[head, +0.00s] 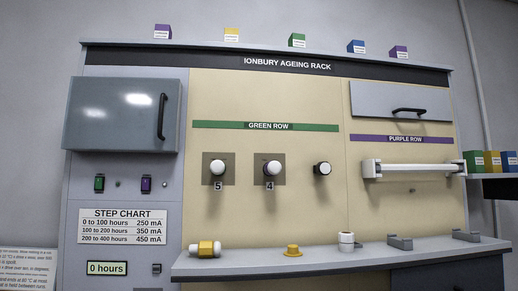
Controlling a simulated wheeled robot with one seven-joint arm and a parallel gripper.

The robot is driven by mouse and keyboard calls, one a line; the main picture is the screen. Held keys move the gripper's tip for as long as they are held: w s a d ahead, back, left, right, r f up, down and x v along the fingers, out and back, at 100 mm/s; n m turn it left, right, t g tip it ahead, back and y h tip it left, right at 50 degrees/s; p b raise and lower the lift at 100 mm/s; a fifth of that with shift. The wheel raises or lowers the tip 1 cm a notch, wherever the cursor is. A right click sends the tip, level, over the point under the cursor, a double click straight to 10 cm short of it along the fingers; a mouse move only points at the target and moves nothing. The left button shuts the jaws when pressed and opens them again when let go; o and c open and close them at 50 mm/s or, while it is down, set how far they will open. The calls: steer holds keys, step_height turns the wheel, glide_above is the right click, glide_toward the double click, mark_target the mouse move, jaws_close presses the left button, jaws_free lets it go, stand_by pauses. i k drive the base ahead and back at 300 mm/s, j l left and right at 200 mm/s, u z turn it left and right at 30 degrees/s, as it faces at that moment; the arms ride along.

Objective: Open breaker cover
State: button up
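A grey cover (90,118) with a vertical black handle (162,116) sits at the upper left of the rack and appears closed. A second, lighter grey cover (375,100) with a horizontal black handle (409,111) is at the upper right, above the purple row, and also appears closed. Neither bears a readable label, so I cannot tell by name which is the breaker cover. A green switch (99,183) and a purple switch (146,184) sit just below the left cover. What lies behind the covers is hidden. My gripper is not in view.
A grey shelf (300,262) juts out along the rack's lower front, holding a yellow-and-white part (205,248), a yellow cap (292,250), a white part (346,241) and grey brackets. A white bar (412,169) crosses the purple row. Knobs protrude mid-panel. Space before the left cover looks clear.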

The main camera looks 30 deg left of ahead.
mark_target(118, 114)
steer(key=i+u, duration=0.2)
steer(key=u, duration=0.15)
steer(key=i+u, duration=0.25)
steer(key=u, duration=1.6)
